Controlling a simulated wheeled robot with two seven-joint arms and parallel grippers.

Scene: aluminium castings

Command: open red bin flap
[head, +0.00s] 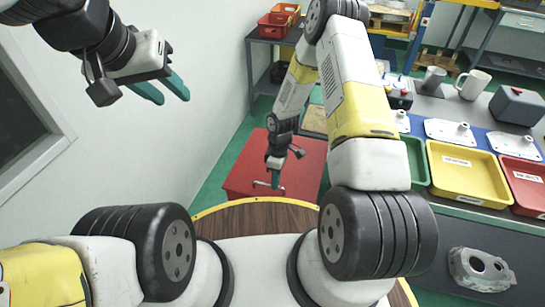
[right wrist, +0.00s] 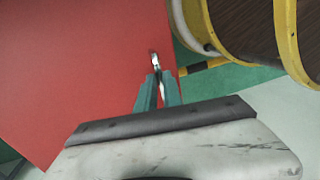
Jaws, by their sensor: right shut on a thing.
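The red bin (head: 305,165) stands on the floor in front of me, beyond the round wooden surface, with its flat red top facing up. It also fills the left of the right wrist view (right wrist: 70,70). A small metal handle (right wrist: 154,58) sits near one edge of the red top. My right gripper (head: 275,183) reaches down to this handle, and its teal fingers (right wrist: 158,82) are shut on it. The flap looks closed, though its seam cannot be made out. My left gripper (head: 168,92) is raised at the upper left, open and empty, by the wall.
A grey casting (head: 480,270) lies at the lower right. A shelf with red crates (head: 274,25) stands behind.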

